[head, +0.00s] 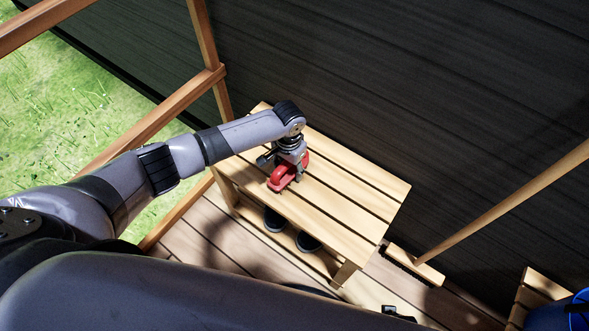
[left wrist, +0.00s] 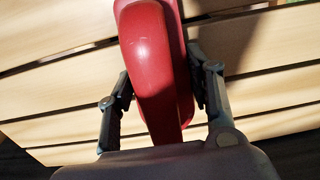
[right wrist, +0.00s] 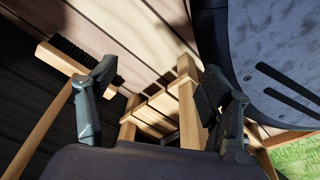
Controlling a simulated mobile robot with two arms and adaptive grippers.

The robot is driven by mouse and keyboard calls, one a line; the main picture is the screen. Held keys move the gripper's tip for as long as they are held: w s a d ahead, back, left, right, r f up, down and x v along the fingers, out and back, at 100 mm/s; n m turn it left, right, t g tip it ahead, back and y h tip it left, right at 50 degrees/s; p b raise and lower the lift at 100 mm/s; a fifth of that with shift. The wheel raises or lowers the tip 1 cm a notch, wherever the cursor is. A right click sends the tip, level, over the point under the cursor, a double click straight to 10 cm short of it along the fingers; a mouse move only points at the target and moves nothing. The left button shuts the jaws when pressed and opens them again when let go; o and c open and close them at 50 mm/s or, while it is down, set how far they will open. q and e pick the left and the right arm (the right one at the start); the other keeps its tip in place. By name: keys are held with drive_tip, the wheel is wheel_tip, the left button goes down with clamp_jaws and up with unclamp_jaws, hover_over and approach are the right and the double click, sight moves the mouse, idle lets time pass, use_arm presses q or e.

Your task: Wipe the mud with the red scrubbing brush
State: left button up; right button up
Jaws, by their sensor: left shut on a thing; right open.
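The red scrubbing brush (head: 281,179) is at the slatted wooden bench (head: 375,192), over its left part. My left gripper (head: 290,164) is shut on the brush from above. In the left wrist view the brush's smooth red handle (left wrist: 155,70) lies between both fingers, with the bench slats just behind it. Its bristles are hidden, so I cannot tell whether they touch the slats. No mud is distinguishable on the visible slats. My right gripper (right wrist: 158,85) is open and empty, away from the bench.
Dark shoes (head: 308,241) sit beneath the bench. A dark plank wall (head: 430,90) stands behind, and a wooden railing (head: 150,125) bounds the left. A blue object (head: 565,312) is at lower right.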

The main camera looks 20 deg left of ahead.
use_arm(q)
drive_tip(key=shift+w+a, duration=0.25)
drive_tip(key=shift+a, duration=0.6)
drive_tip(key=shift+w+a+r+p, duration=0.1)
drive_tip(key=shift+w+a+p, duration=0.15)
drive_tip(key=shift+a, duration=0.3)
drive_tip(key=shift+w+a+p, duration=0.1)
drive_tip(key=shift+w+a, duration=0.1)
drive_tip(key=shift+a, duration=0.35)
use_arm(e)
drive_tip(key=shift+s+d+f, duration=0.1)
drive_tip(key=shift+s+f, duration=0.7)
drive_tip(key=shift+s, duration=0.1)
